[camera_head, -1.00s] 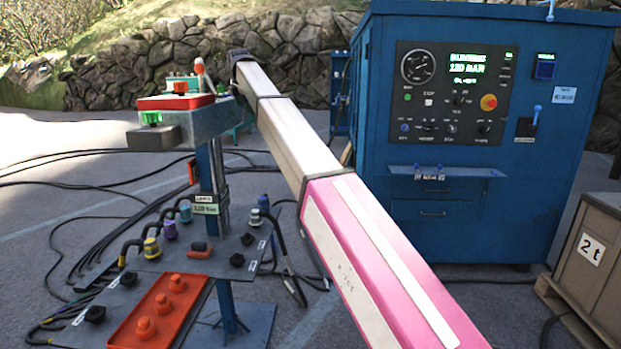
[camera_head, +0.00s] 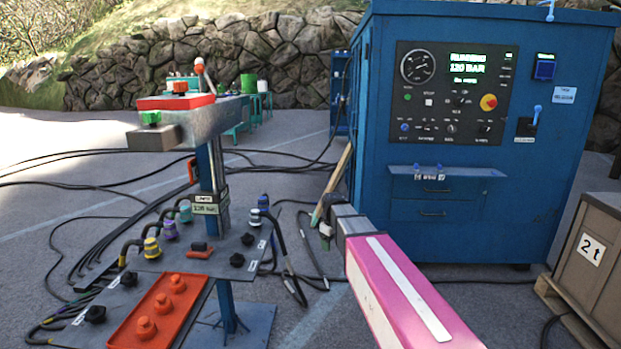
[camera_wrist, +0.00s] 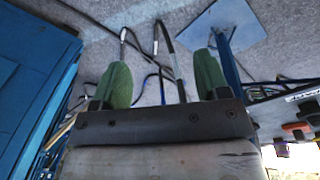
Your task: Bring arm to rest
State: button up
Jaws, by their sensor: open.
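My arm, with a pink and white link, reaches in from the lower right of the head view. Its end is bent away, so my gripper's fingers are not clear there. In the wrist view my gripper (camera_wrist: 160,82) has two green fingers set wide apart with nothing between them. Behind the fingers are grey ground and dark cables (camera_wrist: 168,50). The gripper is in the space between the blue power unit (camera_head: 470,130) and the coupling stand (camera_head: 215,190), apart from both as far as I can see.
The stand's lower panel (camera_head: 195,262) carries several coloured couplings and a red tray (camera_head: 160,312). Cables (camera_head: 90,185) lie over the ground at left. A stone wall (camera_head: 230,55) runs behind.

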jog(key=s+d+f+m, duration=0.4)
jog(key=s+d+f, duration=0.1)
jog(key=s, duration=0.5)
jog(key=s+d+f+m+g, duration=0.1)
jog(key=s+d+f+m, duration=0.3)
jog(key=s, duration=0.6)
notch_tip(320, 180, down, 3)
jog(key=shift+s+d+r+m, duration=0.2)
jog(key=shift+d+m, duration=0.2)
jog(key=shift+d, duration=0.4)
